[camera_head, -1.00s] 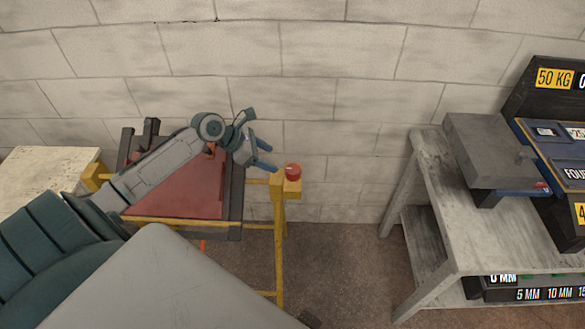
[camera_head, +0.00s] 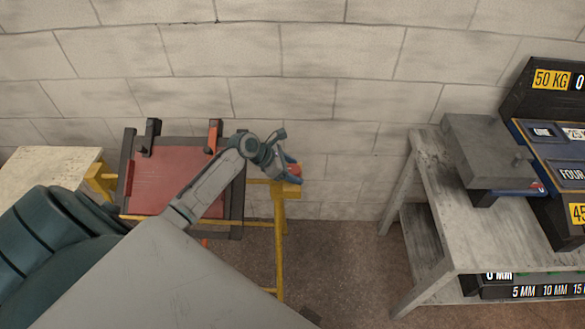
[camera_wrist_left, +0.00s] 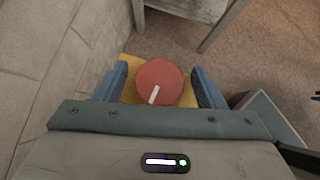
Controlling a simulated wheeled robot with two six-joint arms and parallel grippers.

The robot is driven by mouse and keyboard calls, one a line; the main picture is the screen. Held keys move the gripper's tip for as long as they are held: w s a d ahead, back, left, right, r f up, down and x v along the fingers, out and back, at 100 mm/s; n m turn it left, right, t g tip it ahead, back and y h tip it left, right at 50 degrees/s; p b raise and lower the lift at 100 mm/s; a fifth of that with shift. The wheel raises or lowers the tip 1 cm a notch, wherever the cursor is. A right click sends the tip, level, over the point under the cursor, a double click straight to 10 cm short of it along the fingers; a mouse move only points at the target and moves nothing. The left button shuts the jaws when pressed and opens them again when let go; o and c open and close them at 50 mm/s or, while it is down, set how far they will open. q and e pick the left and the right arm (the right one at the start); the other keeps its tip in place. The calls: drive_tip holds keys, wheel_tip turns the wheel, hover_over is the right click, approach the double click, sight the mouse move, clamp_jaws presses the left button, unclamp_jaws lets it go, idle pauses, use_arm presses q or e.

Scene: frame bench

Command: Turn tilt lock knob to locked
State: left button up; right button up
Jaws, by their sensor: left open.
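The tilt lock knob (camera_wrist_left: 160,81) is a round red knob with a white pointer mark, on a yellow bracket (camera_wrist_left: 130,66) of the yellow frame. In the left wrist view the mark points toward the bottom, slightly left. In the head view the knob (camera_head: 295,169) is partly hidden behind my left gripper (camera_head: 292,173). In the left wrist view my left gripper (camera_wrist_left: 160,88) is open, with one blue finger on each side of the knob. A small gap shows on both sides. My right gripper is in neither view.
The yellow frame (camera_head: 280,240) carries a tilted red panel (camera_head: 160,181) with dark rails. A grey workbench (camera_head: 412,190) with a grey device and labelled black boxes stands at the right. A pale table (camera_head: 45,165) is at the left. A block wall is behind.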

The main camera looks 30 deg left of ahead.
use_arm(q)
drive_tip(key=c, duration=1)
